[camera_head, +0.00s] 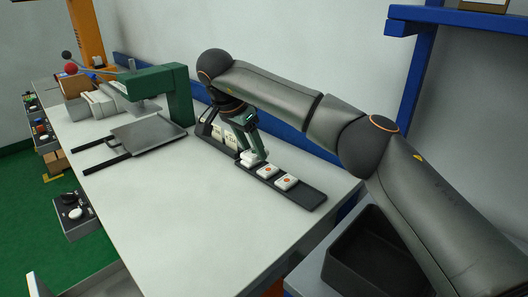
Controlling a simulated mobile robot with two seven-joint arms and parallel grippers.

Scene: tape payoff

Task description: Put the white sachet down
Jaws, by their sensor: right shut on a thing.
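My right gripper (255,155) reaches down from its dark arm at the far end of a long black strip tray (312,197). It is shut on a white sachet (247,160), which is partly covered by the fingers. The held sachet is low over or touching the tray; I cannot tell which. Two more white sachets with orange marks lie on the tray, one in the middle (268,171) and one nearer the front (286,182). My left gripper is not in view.
A dark rack with upright pale packets (222,135) stands just left of the gripper. A green machine (170,90) and a grey plate (148,134) are farther left. A black bin (375,255) stands at lower right. The front tabletop (190,220) is clear.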

